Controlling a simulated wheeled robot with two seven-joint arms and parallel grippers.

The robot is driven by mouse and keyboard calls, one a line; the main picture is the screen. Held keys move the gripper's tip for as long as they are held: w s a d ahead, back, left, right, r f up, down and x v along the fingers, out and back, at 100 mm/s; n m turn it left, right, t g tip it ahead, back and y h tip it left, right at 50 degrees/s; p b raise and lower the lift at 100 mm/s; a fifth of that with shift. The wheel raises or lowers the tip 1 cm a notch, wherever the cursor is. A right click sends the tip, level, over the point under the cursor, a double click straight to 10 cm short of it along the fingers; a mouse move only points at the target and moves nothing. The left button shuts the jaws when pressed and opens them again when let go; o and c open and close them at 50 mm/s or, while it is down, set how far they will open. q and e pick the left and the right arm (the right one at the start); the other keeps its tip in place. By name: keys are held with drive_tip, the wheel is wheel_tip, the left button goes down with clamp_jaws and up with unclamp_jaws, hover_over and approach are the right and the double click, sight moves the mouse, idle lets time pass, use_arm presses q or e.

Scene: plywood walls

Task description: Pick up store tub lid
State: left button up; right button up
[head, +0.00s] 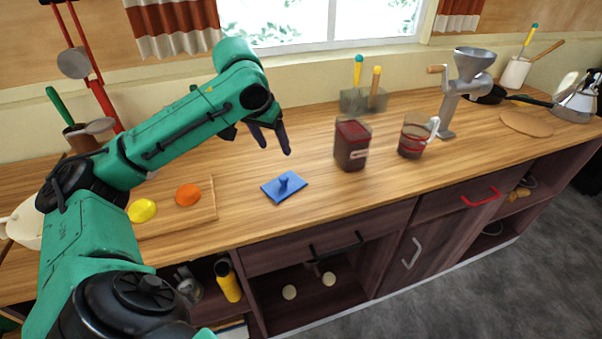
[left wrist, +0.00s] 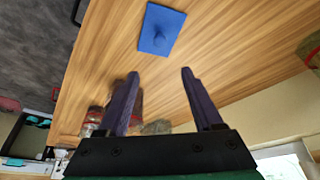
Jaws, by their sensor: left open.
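The store tub lid (head: 291,190) is a blue square plate with a small knob on top. It lies flat on the wooden counter in the head view, left of a dark red tub (head: 351,148). In the left wrist view the lid (left wrist: 161,30) is beyond the fingertips, near the top. My left gripper (head: 273,152) is open and empty, above the counter and behind the lid, apart from it. Its two fingers (left wrist: 160,74) show spread in the left wrist view. My right gripper is not in view.
A cutting board (head: 207,212) with a lemon (head: 142,210) and an orange (head: 188,194) lies left of the lid. A red-banded measuring cup (head: 411,142) and a grinder (head: 466,85) stand to the right. The counter around the lid is clear.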

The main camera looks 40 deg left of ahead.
use_arm(q)
approach(283, 177)
drive_tip(key=f, duration=0.1)
drive_tip(key=p+x, duration=0.2)
drive_tip(key=x, duration=0.5)
drive_tip(key=shift+w+f, duration=0.15)
drive_tip(key=shift+w, duration=0.15)
drive_tip(key=shift+f, duration=0.15)
drive_tip(key=shift+c, duration=1.2)
clamp_jaws()
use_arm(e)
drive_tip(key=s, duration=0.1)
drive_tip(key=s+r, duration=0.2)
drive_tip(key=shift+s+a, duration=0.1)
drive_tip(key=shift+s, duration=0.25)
